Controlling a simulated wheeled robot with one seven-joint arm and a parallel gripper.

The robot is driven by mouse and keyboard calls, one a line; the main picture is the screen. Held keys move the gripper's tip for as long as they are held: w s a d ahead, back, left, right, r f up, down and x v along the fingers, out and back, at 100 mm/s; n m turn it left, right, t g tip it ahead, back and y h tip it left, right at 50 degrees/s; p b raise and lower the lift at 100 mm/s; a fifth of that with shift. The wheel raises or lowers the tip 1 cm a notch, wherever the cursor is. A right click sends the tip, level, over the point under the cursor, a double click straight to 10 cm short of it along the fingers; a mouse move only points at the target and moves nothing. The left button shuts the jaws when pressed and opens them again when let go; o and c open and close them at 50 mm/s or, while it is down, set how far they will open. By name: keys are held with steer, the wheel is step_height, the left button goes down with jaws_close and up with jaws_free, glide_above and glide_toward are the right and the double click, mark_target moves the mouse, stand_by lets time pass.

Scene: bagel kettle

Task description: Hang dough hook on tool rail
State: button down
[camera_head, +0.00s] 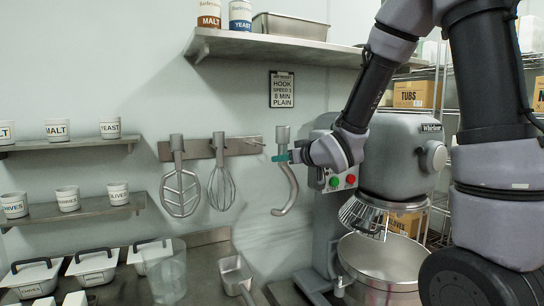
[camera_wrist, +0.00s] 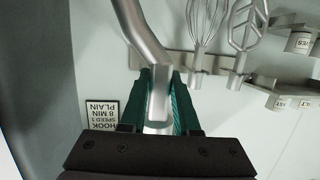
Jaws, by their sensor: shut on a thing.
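The dough hook (camera_head: 290,190) is a grey metal curved tool, upright with its curve hanging down. My gripper (camera_head: 284,156) is shut on its shank just below the thick top end. In the wrist view the hook (camera_wrist: 146,38) rises from between the green fingers of my gripper (camera_wrist: 160,105). The tool rail (camera_head: 206,147) is a brown-grey strip on the wall, left of the hook. A flat beater (camera_head: 181,188) and a wire whisk (camera_head: 221,185) hang on it. A bare peg (camera_head: 256,142) sticks out at its right end, close to the hook. I cannot tell whether hook and peg touch.
The mixer (camera_head: 398,150) with its steel bowl (camera_head: 382,262) stands right of the hook. A shelf (camera_head: 270,45) with tins and a pan is above the rail. A sign (camera_head: 282,89) hangs behind. Small wall shelves (camera_head: 75,144) are at left; a clear jug (camera_head: 166,272) and lidded tubs stand below.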

steer(key=w+d+r+x, duration=0.1)
steer(key=x, duration=0.9)
steer(key=shift+w+a+r, duration=0.1)
steer(key=shift+w, duration=0.15)
steer(key=shift+w+a, duration=0.2)
steer(key=shift+w, duration=0.35)
steer(key=shift+w+a, duration=0.2)
steer(key=shift+w, duration=0.2)
stand_by(0.4)
steer(key=shift+w+a, duration=0.3)
steer(key=shift+w, duration=0.3)
steer(key=shift+w+a, duration=0.25)
steer(key=shift+w, duration=0.4)
steer(key=shift+w+a, duration=0.3)
steer(key=shift+w, duration=0.45)
steer(key=shift+w+a, duration=0.3)
steer(key=shift+w, duration=0.4)
steer(key=shift+w+a, duration=0.3)
steer(key=shift+w, duration=0.45)
